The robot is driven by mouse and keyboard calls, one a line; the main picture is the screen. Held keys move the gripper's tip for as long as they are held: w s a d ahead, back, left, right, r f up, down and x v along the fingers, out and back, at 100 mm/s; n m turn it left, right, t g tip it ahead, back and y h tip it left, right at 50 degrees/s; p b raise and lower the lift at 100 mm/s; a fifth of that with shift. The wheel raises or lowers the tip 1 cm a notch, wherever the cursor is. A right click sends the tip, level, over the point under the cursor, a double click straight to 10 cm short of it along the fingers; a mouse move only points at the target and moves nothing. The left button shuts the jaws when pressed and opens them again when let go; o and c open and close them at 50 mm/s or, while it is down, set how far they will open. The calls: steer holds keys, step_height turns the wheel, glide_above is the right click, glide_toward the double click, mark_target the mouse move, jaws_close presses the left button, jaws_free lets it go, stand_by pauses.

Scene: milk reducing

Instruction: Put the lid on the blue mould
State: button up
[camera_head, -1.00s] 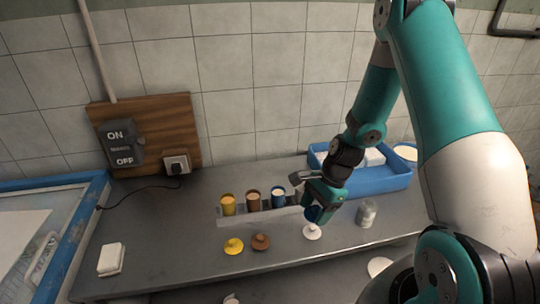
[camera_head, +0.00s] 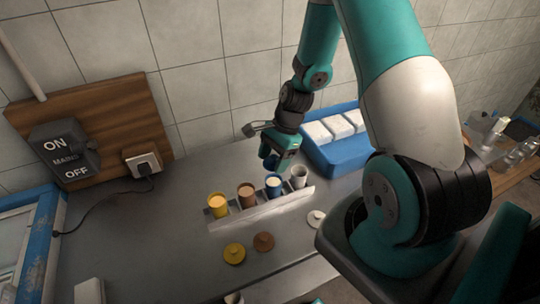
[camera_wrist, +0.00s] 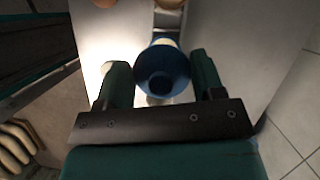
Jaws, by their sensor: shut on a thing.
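My gripper (camera_head: 276,158) is shut on the blue lid (camera_head: 268,163) and holds it in the air, just above and behind the blue mould (camera_head: 273,188). The blue mould stands upright in the metal rack, with pale filling at its open top. In the wrist view the blue lid (camera_wrist: 176,62) sits between my two fingers (camera_wrist: 162,82), its round knob facing the camera. It hides most of what is below it; a pale crescent shows just beyond its far edge. I cannot tell whether the lid touches the mould.
The rack (camera_head: 262,212) also holds a yellow mould (camera_head: 217,206), a brown mould (camera_head: 247,196) and a white mould (camera_head: 299,177). Yellow (camera_head: 234,254), brown (camera_head: 264,242) and white (camera_head: 316,219) lids lie in front. A blue crate (camera_head: 345,150) with white blocks stands behind, to the right.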

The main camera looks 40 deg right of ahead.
step_height(320, 180, down, 4)
steer(key=b, duration=0.3)
steer(key=shift+f+b, duration=0.55)
steer(key=shift+f, duration=0.3)
steer(key=shift+r+p, duration=0.1)
steer(key=shift+p, duration=0.2)
stand_by(0.4)
steer(key=shift+f, duration=0.25)
stand_by(1.3)
steer(key=o, duration=1.1)
